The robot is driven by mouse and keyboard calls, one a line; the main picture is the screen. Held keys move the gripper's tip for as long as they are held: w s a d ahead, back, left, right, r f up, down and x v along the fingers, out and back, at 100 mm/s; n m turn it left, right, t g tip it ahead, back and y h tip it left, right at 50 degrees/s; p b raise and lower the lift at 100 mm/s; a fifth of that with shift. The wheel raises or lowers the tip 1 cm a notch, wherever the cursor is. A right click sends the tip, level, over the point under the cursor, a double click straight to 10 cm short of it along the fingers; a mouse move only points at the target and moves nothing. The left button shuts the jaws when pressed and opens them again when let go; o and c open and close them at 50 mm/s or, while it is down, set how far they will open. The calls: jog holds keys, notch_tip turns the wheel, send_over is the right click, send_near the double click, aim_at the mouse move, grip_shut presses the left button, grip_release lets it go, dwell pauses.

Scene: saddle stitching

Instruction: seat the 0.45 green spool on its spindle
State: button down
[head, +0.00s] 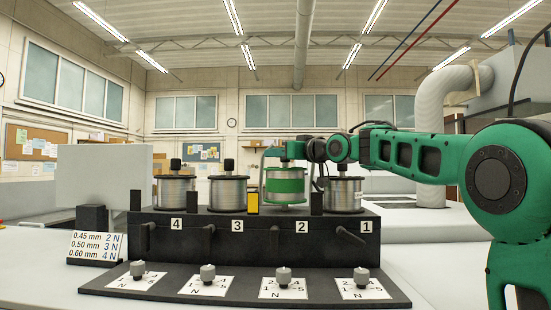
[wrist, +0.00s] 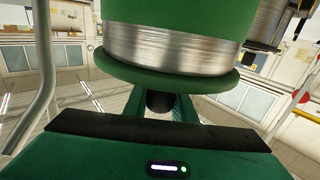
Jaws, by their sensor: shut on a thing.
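The green spool (head: 286,186) has a green band and flanges with silver wire; it looks upright in the head view, at position 2 of the black rack (head: 265,226). The spindle at position 2 is hidden by the spool and rack. I cannot tell whether the spool's bottom is touching the rack or still above it.
Silver spools with black knobs stand at position 4 (head: 175,190), position 3 (head: 228,191) and position 1 (head: 345,194), close on both sides. Several tension dials line the front. A card (head: 95,246) lists "0.45 mm 2 N".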

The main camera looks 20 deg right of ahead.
jog(key=shift+s+f, duration=0.1)
jog(key=shift+f, duration=0.7)
dwell(0.5)
jog(key=c, duration=1.5)
grip_release()
jog(key=shift+c, duration=0.2)
jog(key=shift+o, duration=0.7)
jog(key=shift+f, duration=0.4)
send_over(285, 181)
jog(key=d, duration=0.5)
jog(key=shift+s+a+r, duration=0.1)
jog(key=shift+s+r, duration=0.05)
jog(key=shift+r, duration=0.05)
